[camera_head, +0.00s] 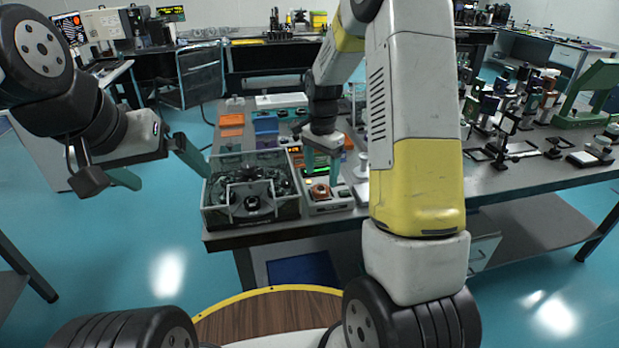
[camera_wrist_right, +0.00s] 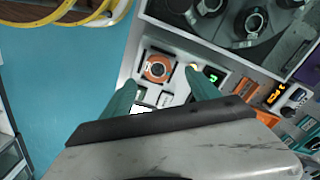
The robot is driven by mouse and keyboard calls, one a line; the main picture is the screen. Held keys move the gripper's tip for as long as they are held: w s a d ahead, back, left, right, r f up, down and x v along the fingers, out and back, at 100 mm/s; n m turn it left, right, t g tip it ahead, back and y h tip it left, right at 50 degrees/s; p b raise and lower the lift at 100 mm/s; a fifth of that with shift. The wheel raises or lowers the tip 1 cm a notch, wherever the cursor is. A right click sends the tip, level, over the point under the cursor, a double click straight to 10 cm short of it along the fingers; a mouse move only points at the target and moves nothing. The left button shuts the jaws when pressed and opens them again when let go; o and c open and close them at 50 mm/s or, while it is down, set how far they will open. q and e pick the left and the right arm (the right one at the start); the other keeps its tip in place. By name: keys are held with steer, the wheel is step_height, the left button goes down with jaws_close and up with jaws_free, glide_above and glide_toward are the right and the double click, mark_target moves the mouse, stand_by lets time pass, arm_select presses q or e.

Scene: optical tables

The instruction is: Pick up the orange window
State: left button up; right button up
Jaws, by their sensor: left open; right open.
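My left gripper (camera_head: 173,178) is open and empty, off the table's left side over the floor.
A clear-walled box with dark round parts (camera_head: 251,198) stands left of the holder. Orange (camera_head: 232,120) and blue (camera_head: 265,122) bins lie behind it. Several optical mounts (camera_head: 510,145) crowd the table's right side. A lit green display (camera_wrist_right: 212,75) sits near the window.

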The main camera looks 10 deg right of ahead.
mark_target(321, 188)
steer(key=f, duration=0.4)
steer(key=shift+s+a+f, duration=0.1)
steer(key=shift+s+f, duration=0.05)
steer(key=shift+s, duration=0.05)
jaws_close()
